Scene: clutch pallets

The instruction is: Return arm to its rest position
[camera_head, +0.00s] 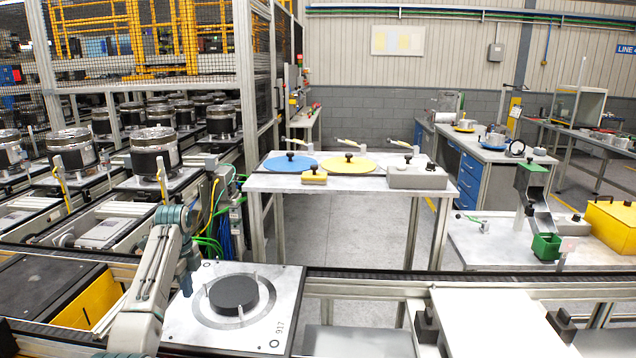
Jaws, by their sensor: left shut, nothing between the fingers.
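My left arm (150,275) comes in from the lower left, rises to a bend and folds down again. My left gripper (187,287) is at its lower end, small and partly hidden by the arm. It is shut and holds nothing. It is by the left edge of a white square pallet plate (185,325), which has a dark round disc (233,295) at its middle and several upright pins. The gripper is apart from the disc. My right gripper is not in view.
The plate sits on a conveyor (370,280). A table (380,183) behind holds a blue disc (290,163), a yellow disc (349,165) and a grey box (417,178). A yellow case (612,225) and a green bin (546,246) stand right. Racked drums (155,150) fill the left.

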